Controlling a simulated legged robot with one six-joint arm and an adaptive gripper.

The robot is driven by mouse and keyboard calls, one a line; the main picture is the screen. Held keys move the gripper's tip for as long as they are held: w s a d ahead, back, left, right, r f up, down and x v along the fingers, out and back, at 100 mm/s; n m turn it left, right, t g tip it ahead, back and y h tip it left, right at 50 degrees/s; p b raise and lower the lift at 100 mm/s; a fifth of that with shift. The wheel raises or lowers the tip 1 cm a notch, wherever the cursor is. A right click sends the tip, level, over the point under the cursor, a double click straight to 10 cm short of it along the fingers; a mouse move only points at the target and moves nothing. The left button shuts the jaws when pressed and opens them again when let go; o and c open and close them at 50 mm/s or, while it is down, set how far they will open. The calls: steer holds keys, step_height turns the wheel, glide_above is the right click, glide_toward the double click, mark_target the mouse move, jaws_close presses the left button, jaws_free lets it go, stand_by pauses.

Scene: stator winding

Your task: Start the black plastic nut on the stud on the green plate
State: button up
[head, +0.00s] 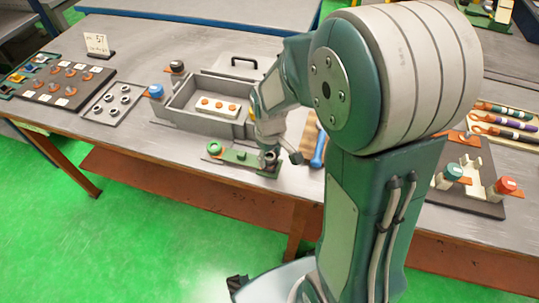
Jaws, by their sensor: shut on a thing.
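The green plate (239,157) lies near the front edge of the grey workbench, with a green ring-shaped part at its left end. My gripper (269,158) points down over the plate's right end. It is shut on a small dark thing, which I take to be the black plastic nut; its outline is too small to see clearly. The stud is hidden by my gripper, so I cannot tell whether the nut touches it.
A grey tray (178,112) holding a white block with orange parts stands behind the plate. A blue-handled tool (318,150) lies just right of my gripper. A dark fixture (478,208) with green and red knobs is at the right. Boards of small parts fill the left.

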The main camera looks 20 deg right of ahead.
steer(key=shift+f, duration=0.75)
stand_by(1.5)
steer(key=m, duration=0.6)
steer(key=shift+s, duration=0.1)
steer(key=o, duration=1.1)
steer(key=shift+r, duration=0.1)
steer(key=shift+r, duration=3.4)
